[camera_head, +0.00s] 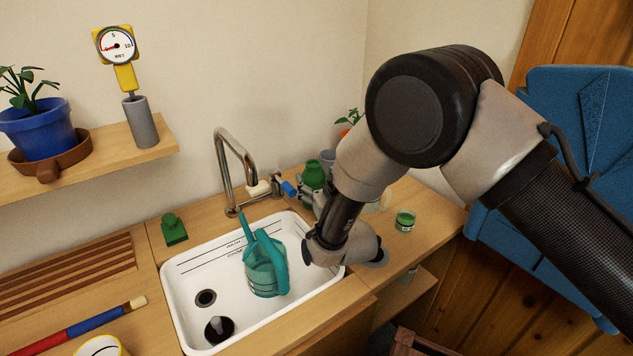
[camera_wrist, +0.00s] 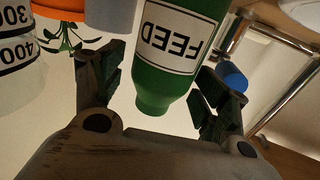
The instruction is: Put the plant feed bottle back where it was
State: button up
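The green plant feed bottle (camera_head: 313,173) is upright on the counter behind the sink, right of the tap. My gripper (camera_head: 308,196) is at the bottle, partly hidden by my arm in the head view. In the wrist view, which is upside down, the bottle (camera_wrist: 170,60) with its FEED label is between the two fingers of my gripper (camera_wrist: 157,85). The fingers are spread, with a visible gap between the left finger and the bottle. The bottle's base is out of the wrist view, and its contact with the counter is hidden.
A white sink (camera_head: 190,285) holds a teal watering can (camera_head: 265,272). The tap (camera_head: 224,165) and its blue-ended handle (camera_head: 289,189) are close left of the bottle. A small green jar (camera_head: 405,220) stands right. A marked clear container (camera_wrist: 18,65) and potted plant (camera_wrist: 65,35) are nearby.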

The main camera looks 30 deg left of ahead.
jog(key=shift+s+a, duration=0.1)
jog(key=shift+s, duration=0.05)
jog(key=v, duration=0.7)
jog(key=shift+s+d, duration=0.2)
jog(key=shift+d, duration=0.15)
